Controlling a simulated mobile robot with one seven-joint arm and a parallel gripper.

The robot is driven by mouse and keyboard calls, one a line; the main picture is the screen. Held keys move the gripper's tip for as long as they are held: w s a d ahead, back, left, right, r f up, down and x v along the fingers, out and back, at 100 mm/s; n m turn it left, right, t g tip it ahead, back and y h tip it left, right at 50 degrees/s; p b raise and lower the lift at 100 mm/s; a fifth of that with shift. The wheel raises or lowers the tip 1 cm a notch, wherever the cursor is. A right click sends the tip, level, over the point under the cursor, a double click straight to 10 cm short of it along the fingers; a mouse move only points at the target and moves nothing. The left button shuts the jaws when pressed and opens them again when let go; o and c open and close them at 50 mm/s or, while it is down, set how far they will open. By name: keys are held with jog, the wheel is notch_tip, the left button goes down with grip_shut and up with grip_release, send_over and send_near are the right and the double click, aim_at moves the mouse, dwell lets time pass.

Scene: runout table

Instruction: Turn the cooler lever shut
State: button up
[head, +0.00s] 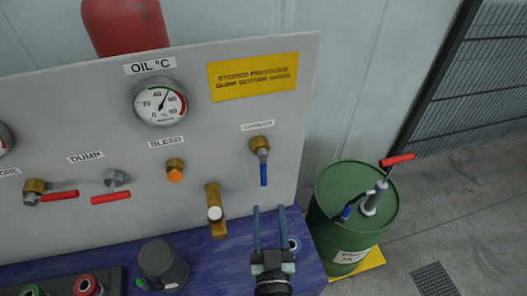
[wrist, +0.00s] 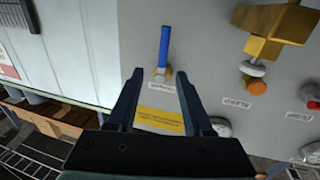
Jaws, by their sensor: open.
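The cooler lever (head: 263,172) is a blue handle on a brass valve under the label "COOLER", at the right of the grey panel. Its handle points straight down in the head view. In the wrist view the cooler lever (wrist: 164,48) shows upside down, beyond my fingertips and roughly centred between them. My gripper (head: 269,212) is open and empty, in front of the panel and below the lever in the head view. The gripper (wrist: 157,75) also shows in the wrist view, its two fingers spread wide. The fingers look apart from the lever.
A brass spout (head: 214,212) juts out left of the lever. Orange bleed knob (head: 175,171) and red dump lever (head: 111,198) lie farther left. A green drum (head: 335,235) with a red-handled pump stands right of the blue bench (head: 215,265). A dark canister (head: 161,263) stands on the bench.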

aim_at(263, 177)
jog(key=w, duration=0.4)
jog(key=w+a, duration=0.1)
jog(key=w, duration=0.3)
jog(key=w+b, duration=0.1)
jog(key=w, duration=0.3)
jog(key=shift+a+f, duration=0.15)
jog(key=shift+f, duration=0.1)
grip_shut()
dwell(1.2)
